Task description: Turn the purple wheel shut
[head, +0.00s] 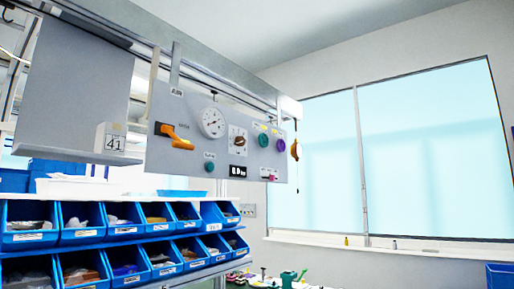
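The purple wheel (281,145) is a small round knob near the right end of a grey hanging panel (190,155). It sits just right of a teal wheel (263,140). Its face is small in the head view, and I cannot tell how far it is turned. My gripper is not in view, and nothing covers the wheel.
The panel also carries an orange lever (176,136), a round gauge (212,122), a dark rotary knob (239,140), a lower teal knob (210,167) and a display (238,171). Blue bins (80,235) stand below left. An orange item (294,150) hangs beside the panel's right edge.

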